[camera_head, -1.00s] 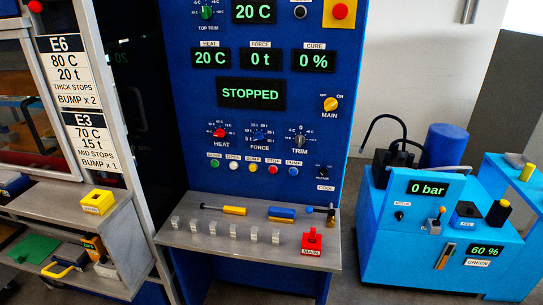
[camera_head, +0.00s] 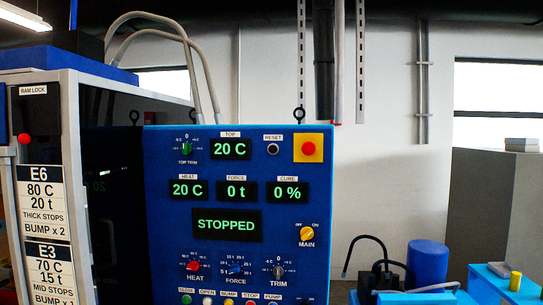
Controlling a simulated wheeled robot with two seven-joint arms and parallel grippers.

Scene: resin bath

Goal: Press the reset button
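The reset button (camera_head: 272,149) is a small dark round button under a white RESET label, near the top of the blue control panel (camera_head: 165,245). It sits between the TOP display (camera_head: 231,149), which reads 20 C, and a red mushroom button (camera_head: 309,149) on a yellow plate. A large display (camera_head: 213,225) below reads STOPPED. Neither of my grippers shows in the head view, and nothing touches the reset button.
The panel also carries HEAT, FORCE and TRIM knobs and a yellow MAIN switch (camera_head: 307,233). A grey-framed cabinet (camera_head: 72,150) stands at the left, with a red RAM LOCK knob (camera_head: 25,139). Blue equipment (camera_head: 427,262) stands at the lower right.

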